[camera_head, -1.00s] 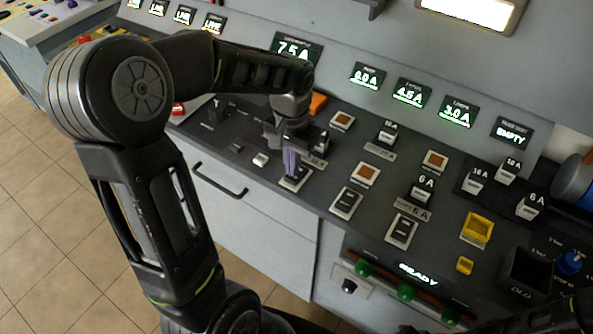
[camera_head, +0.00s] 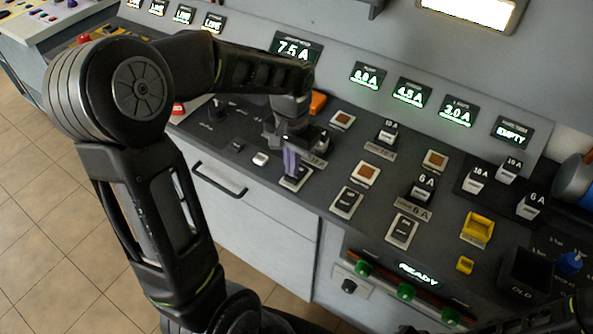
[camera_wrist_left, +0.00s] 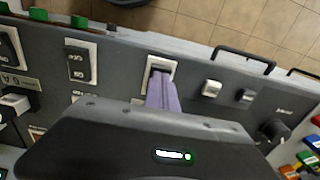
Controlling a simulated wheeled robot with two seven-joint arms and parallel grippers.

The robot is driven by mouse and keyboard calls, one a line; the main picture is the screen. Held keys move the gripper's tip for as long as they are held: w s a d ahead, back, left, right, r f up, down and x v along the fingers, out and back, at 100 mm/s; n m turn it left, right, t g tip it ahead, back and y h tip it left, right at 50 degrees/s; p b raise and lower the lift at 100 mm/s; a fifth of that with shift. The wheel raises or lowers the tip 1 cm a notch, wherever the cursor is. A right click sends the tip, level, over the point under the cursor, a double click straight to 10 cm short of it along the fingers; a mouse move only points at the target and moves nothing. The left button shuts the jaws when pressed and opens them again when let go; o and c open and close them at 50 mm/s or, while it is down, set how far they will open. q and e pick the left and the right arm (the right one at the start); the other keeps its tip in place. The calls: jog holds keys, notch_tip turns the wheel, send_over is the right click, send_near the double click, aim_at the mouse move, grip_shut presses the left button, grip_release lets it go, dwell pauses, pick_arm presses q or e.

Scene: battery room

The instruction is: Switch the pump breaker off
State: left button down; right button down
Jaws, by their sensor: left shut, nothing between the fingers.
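My left gripper (camera_head: 291,163) is shut, pointing down with its purple fingertips at a rocker switch (camera_head: 296,178) in a pale frame, the leftmost of three along the panel's front. In the left wrist view the fingertips (camera_wrist_left: 162,92) overlap this switch (camera_wrist_left: 160,66) and hide part of it. I cannot tell for sure whether they touch it. The other two rocker switches, the middle one (camera_head: 347,203) and the right one (camera_head: 402,231), stand clear. I cannot read which label belongs to the pump. My right gripper is not clearly in view.
Displays read 7.5 A (camera_head: 293,48), 4.5 A (camera_head: 409,93) and EMPTY (camera_head: 513,131). A yellow holder (camera_head: 477,229), an OLD bin (camera_head: 526,270) and plug-in fuses (camera_head: 530,206) are at right. A drawer handle (camera_head: 220,181) and green knobs (camera_head: 406,292) are along the front.

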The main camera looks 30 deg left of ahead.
pick_arm(q)
jog(key=shift+f+b, duration=0.6)
jog(key=shift+f, duration=0.2)
jog(key=shift+r, duration=0.1)
notch_tip(320, 180, up, 7)
jog(key=p, duration=0.5)
jog(key=shift+p, duration=0.3)
dwell(0.6)
